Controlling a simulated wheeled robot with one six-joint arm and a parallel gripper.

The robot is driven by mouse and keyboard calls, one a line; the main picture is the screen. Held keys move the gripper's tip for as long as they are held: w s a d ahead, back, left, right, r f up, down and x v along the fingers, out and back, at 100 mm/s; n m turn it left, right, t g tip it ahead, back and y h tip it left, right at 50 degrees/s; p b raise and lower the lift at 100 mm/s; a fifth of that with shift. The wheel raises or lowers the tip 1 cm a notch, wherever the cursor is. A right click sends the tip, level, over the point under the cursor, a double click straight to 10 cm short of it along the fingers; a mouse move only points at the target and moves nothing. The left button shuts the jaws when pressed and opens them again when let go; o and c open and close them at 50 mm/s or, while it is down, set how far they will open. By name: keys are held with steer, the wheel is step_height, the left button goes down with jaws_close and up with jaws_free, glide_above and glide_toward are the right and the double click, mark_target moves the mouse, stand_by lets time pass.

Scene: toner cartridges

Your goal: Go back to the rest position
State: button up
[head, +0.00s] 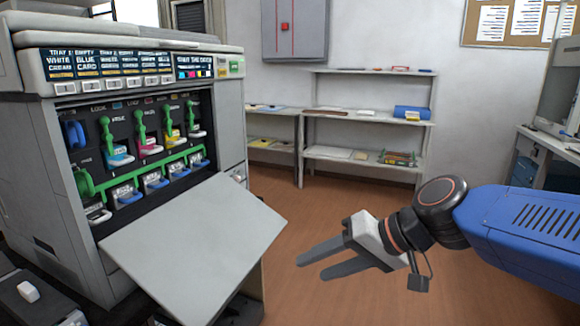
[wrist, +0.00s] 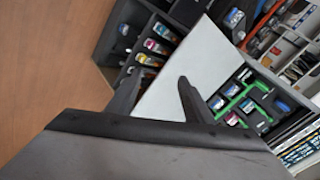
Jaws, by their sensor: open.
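My gripper (head: 315,264) is open and empty in the head view, to the right of the printer (head: 228,130) and clear of it, above the floor. Its two grey fingers point left toward the printer's lowered front door (head: 195,235). In the wrist view the two dark fingers of my gripper (wrist: 155,92) are spread apart, with the pale door (wrist: 190,70) seen beyond and between them. Inside the open printer are coloured cartridges (head: 150,146) in cyan, magenta, yellow and dark slots, with green levers. My blue arm reaches in from the right.
Shelves (head: 365,122) with assorted items stand against the back wall. A grey wall box (head: 295,28) and a notice board (head: 515,22) hang above. A desk (head: 550,145) is at the far right. The brown floor (head: 320,205) between printer and shelves is clear.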

steer(key=s+d+f+h, duration=0.3)
steer(key=d, duration=0.4)
steer(key=s+d+f+h, duration=0.3)
steer(key=d, duration=0.5)
steer(key=s+d+f+h, duration=0.3)
steer(key=d+f, duration=0.1)
steer(key=d, duration=0.3)
steer(key=shift+s+d+m+t, duration=0.15)
steer(key=shift+d+m+t, duration=0.15)
steer(key=shift+d+t, duration=0.1)
steer(key=shift+a, duration=0.2)
stand_by(4.3)
